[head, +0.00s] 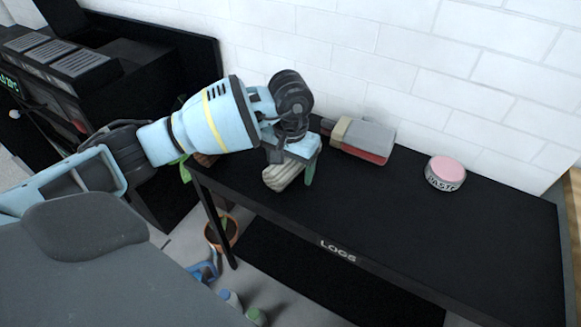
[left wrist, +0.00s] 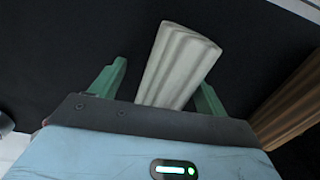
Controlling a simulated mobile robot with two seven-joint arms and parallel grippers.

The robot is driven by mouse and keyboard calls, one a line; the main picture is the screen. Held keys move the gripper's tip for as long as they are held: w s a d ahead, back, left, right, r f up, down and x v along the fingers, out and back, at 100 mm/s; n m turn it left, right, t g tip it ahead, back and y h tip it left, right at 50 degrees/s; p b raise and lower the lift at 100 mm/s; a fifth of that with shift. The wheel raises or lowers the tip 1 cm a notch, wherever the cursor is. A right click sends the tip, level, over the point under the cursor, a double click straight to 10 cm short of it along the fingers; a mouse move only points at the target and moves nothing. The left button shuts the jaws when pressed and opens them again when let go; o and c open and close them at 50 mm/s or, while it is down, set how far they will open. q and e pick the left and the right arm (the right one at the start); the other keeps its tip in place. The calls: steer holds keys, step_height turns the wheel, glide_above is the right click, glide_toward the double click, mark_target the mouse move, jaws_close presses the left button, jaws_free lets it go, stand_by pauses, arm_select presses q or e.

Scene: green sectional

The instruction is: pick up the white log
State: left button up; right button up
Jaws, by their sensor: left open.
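The white log (head: 283,175) is pale with ridged sides and lies on the black table (head: 420,225) near its left end. In the left wrist view the log (left wrist: 178,65) lies between the two green fingers, with gaps on both sides. My left gripper (head: 290,172) is open over the log, its fingers reaching down around it. It also shows in the left wrist view (left wrist: 160,88). The gripper hides part of the log in the head view. My right gripper is not in view.
A grey and red block-shaped thing (head: 362,140) lies behind the gripper near the white brick wall. A round tin with a pink lid (head: 445,173) stands further right. A brown log (left wrist: 290,105) lies to the right in the left wrist view. The table's front right is clear.

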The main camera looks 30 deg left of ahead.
mark_target(290, 160)
arm_select(q)
steer(key=shift+r, duration=0.1)
steer(key=c, duration=1.2)
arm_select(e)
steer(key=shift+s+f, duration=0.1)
arm_select(q)
step_height(290, 160, up, 10)
steer(key=shift+p, duration=0.35)
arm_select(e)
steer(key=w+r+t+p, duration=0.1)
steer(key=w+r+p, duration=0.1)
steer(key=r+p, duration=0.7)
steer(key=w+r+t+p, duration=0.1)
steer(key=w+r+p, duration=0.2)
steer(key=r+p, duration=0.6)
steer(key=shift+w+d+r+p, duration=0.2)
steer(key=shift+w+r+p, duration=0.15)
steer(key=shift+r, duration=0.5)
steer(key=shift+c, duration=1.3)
arm_select(q)
steer(key=shift+m, duration=0.3)
steer(key=s+d, duration=0.1)
steer(key=s, duration=0.6)
steer(key=s+d, duration=0.2)
steer(key=s, duration=0.5)
steer(key=s+d, duration=0.2)
steer(key=s, duration=0.5)
steer(key=shift+s+d+r, duration=0.25)
steer(key=shift+r, duration=0.15)
